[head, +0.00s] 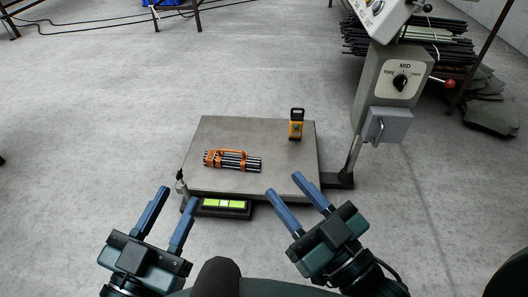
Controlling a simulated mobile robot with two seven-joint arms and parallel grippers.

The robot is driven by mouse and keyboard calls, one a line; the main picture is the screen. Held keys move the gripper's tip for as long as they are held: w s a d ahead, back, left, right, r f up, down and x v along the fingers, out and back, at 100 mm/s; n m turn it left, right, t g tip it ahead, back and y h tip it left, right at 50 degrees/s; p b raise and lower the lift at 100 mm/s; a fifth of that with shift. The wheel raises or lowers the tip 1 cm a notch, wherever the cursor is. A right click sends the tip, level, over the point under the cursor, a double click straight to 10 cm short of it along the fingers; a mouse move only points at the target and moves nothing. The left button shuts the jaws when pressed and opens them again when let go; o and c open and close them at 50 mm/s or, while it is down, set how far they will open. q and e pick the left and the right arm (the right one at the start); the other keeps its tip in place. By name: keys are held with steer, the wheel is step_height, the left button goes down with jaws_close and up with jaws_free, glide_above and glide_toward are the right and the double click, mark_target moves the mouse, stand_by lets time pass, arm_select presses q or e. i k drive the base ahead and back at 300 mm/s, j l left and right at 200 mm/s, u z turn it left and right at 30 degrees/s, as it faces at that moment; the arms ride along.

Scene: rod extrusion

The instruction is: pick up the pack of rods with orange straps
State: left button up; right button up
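The pack of rods (240,161) lies on its side on the grey platform (258,129). It is a bundle of dark and silvery rods with orange straps around its left part and an orange handle along its top. My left gripper (172,219) is open and empty, in front of the platform and to the left of the pack. My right gripper (295,193) is open and empty, its fingertips by the platform's front right part, right of and nearer than the pack. Both grippers are apart from the pack.
A yellow and black device (296,125) stands on the platform, right of the pack. A green-lit display (224,204) is at the platform's front edge. A grey machine column with a dial (401,82) stands at right, before stacked dark rods (440,48).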

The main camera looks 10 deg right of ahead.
mark_target(218, 158)
steer(key=i+j+z, duration=0.15)
steer(key=z, duration=0.2)
steer(key=i+j+z, duration=0.1)
steer(key=j+z, duration=0.3)
steer(key=i+j+z, duration=0.1)
steer(key=j+z, duration=0.25)
steer(key=i+j+z, duration=0.55)
steer(key=z, duration=0.15)
steer(key=j, duration=0.1)
